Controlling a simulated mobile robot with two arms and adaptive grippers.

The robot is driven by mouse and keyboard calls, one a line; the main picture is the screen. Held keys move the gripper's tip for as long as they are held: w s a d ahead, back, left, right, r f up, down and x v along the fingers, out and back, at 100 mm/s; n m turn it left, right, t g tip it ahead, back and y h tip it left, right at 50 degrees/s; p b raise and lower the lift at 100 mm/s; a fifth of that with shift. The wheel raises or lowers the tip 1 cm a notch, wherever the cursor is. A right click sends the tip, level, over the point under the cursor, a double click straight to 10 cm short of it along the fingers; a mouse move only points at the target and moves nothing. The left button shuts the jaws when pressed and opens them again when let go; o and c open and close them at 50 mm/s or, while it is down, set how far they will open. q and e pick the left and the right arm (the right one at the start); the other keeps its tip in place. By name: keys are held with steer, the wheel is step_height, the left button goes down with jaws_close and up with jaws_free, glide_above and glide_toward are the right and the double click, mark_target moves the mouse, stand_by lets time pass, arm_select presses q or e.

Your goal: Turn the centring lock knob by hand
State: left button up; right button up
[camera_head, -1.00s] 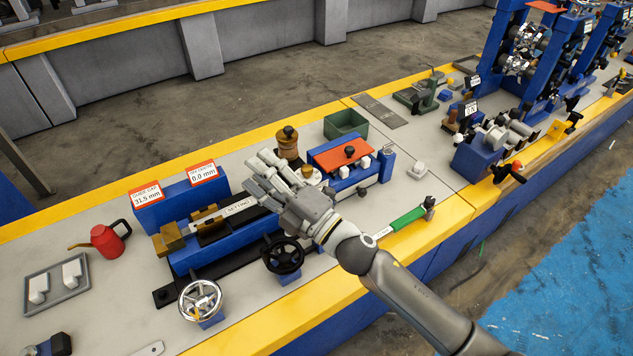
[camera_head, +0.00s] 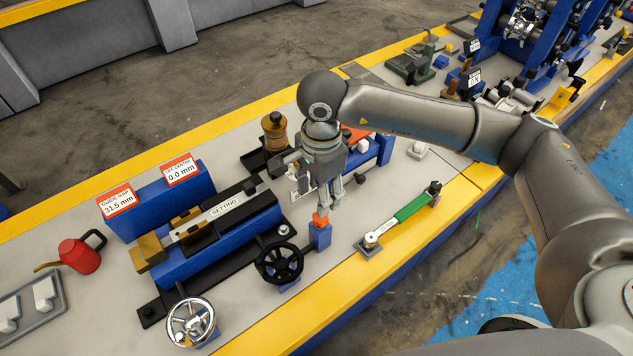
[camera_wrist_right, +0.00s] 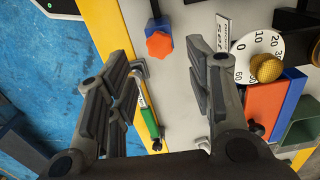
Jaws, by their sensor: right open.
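An orange lobed knob (camera_head: 320,219) sits on a small blue post (camera_head: 320,237) at the right end of the setting fixture (camera_head: 215,240). It also shows in the right wrist view (camera_wrist_right: 159,46), in the gap between the fingertips. My right gripper (camera_head: 322,203) points down just above the knob, open and empty. In the right wrist view its fingers (camera_wrist_right: 152,48) are spread wide on both sides of the knob; I cannot tell whether they touch it. My left gripper is in neither view.
A black handwheel (camera_head: 280,262) stands close left of the knob, and a chrome handwheel (camera_head: 192,322) is farther left. A green-handled tool (camera_head: 410,208) lies to the right. A dial (camera_wrist_right: 258,58) with a yellow ball and an orange-topped block (camera_wrist_right: 262,108) are near the right finger.

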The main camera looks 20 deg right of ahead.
mark_target(320, 221)
steer(key=shift+d+f, duration=0.1)
steer(key=shift+d, duration=0.15)
steer(key=shift+f, duration=0.2)
step_height(320, 221, down, 7)
steer(key=b, duration=0.3)
steer(key=shift+a+f, duration=0.1)
steer(key=shift+f+b, duration=0.1)
steer(key=shift+b, duration=0.35)
steer(key=c, duration=0.8)
